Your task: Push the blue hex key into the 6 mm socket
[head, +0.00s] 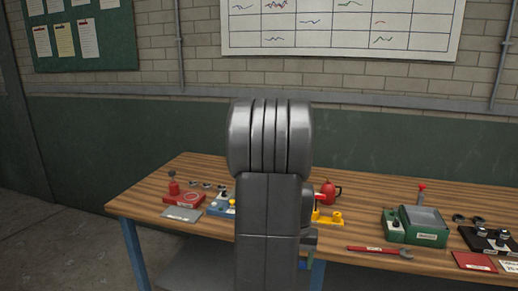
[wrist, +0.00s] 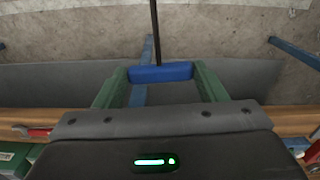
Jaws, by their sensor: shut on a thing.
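In the wrist view my gripper (wrist: 161,74) has green fingers shut on the blue hex key (wrist: 160,71), at its blue handle. A thin black shaft runs from the handle toward the top of the picture, its end out of frame. The gripper is over grey floor, off the wooden bench's edge. In the head view my arm hides most of the gripper; a small blue and green patch (head: 303,263) shows beside it, below the bench edge. I cannot pick out the 6 mm socket in either view.
My arm hides the bench's middle.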

